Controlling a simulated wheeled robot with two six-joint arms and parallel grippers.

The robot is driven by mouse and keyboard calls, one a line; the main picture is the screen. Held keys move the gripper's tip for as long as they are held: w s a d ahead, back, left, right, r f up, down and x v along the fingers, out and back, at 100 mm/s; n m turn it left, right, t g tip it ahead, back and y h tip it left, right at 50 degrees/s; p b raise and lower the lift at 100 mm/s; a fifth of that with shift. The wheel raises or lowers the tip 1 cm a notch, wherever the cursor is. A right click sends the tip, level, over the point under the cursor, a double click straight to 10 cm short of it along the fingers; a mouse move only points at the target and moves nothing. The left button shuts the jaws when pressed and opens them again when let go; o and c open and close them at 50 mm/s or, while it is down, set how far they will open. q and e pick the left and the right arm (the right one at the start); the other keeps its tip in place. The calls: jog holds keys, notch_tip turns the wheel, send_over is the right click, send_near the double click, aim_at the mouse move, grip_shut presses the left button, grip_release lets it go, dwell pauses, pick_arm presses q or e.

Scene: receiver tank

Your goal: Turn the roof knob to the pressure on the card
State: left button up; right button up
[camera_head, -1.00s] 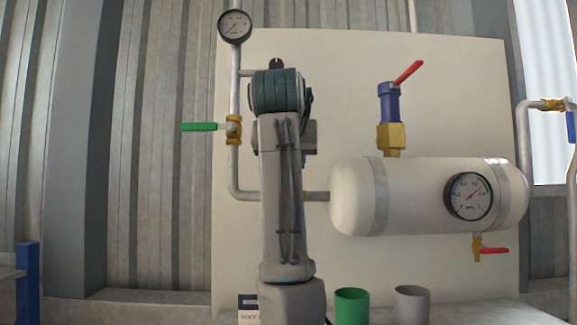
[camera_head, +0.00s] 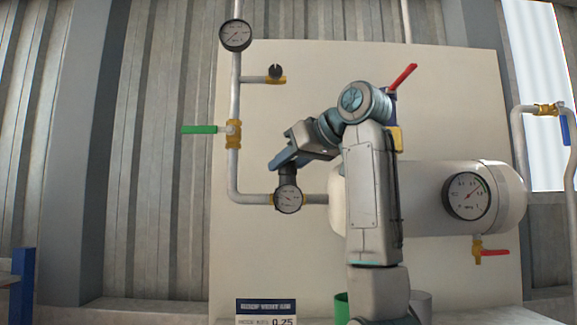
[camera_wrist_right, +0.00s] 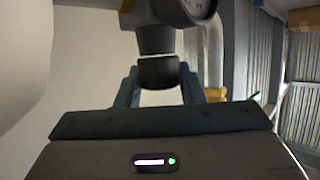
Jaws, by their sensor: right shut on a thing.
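A small white-faced gauge (camera_head: 288,199) sits on the lower pipe, left of the white tank; its needle is too small to read. My right gripper (camera_head: 283,161) is just above this gauge. In the right wrist view, my right gripper (camera_wrist_right: 160,85) is shut on a black knob (camera_wrist_right: 159,72) below a dark body, with part of a dial (camera_wrist_right: 198,8) beside it. My gripper hides the knob in the head view. The card (camera_head: 265,312) at the bottom has a dark header that seems to read "ROOF VENT AIR", and "0.25" below. My left gripper is out of view.
The white tank (camera_head: 430,205) carries a large gauge (camera_head: 466,195) and a red-handled valve (camera_head: 490,253). A green-handled valve (camera_head: 205,129), an upper gauge (camera_head: 235,35) and a small black knob (camera_head: 276,71) are on the left pipework. A green cup (camera_head: 341,308) is partly behind my arm.

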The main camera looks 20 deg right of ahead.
jog(key=shift+n+g+y, duration=0.3)
jog(key=shift+n+y, duration=0.2)
dwell(0.3)
jog(key=o, duration=0.8)
jog(key=shift+o, duration=0.9)
jog(key=shift+w, duration=0.15)
jog(key=b+v, duration=0.5)
jog(key=v, duration=0.5)
jog(key=shift+d, duration=0.3)
jog(key=shift+r, duration=0.1)
